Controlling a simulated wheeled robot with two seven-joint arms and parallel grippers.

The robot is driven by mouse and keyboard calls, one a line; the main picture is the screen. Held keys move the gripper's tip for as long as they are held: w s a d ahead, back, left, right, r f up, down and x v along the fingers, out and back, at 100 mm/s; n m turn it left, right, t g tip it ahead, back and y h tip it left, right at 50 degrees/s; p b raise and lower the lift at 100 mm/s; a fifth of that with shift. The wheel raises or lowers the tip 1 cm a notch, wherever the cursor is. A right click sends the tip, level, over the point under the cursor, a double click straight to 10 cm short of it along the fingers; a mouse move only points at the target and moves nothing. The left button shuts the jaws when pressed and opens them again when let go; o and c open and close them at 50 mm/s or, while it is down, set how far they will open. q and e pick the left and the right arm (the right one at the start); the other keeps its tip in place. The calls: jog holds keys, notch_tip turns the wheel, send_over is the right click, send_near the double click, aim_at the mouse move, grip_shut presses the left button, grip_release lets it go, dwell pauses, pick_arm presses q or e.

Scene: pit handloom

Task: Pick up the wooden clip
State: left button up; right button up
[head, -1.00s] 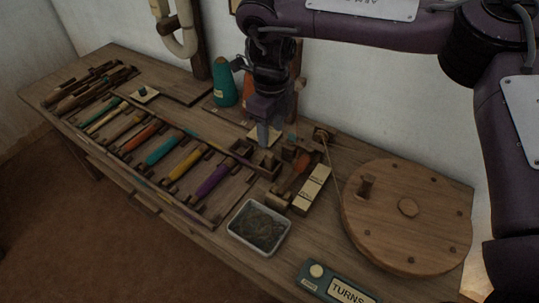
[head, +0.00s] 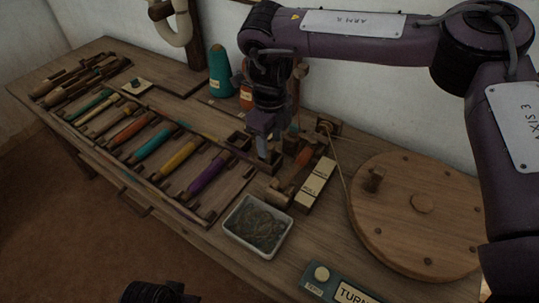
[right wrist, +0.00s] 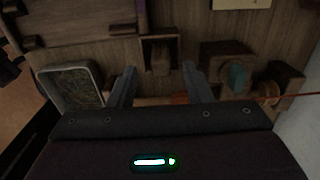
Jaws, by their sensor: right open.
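My right gripper (head: 263,150) is open and points down over small wooden boxes near the middle of the bench. In the right wrist view its two fingers (right wrist: 159,78) are apart with nothing between the tips. Just beyond them is a dark square wooden box (right wrist: 160,40) with a small brown wooden piece (right wrist: 160,60) inside, which looks like the wooden clip. The fingers are not touching it. In the head view the gripper partly hides this spot. A dark part of my left arm shows at the bottom edge; its gripper is out of frame.
A white-rimmed tray (head: 228,226) of dark material stands in front. A rack of coloured bobbins (head: 153,143) lies to the left. A wooden wheel (head: 450,235) and a winder stand right. A teal cone (head: 220,74) is behind. A TURNS counter (head: 318,285) sits at the front.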

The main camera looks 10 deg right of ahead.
aim_at(270, 146)
notch_tip(270, 146, down, 3)
jog(key=shift+w+f, duration=0.1)
jog(key=shift+f, duration=0.05)
jog(key=shift+c, duration=0.3)
grip_shut()
jog(key=shift+r, duration=0.2)
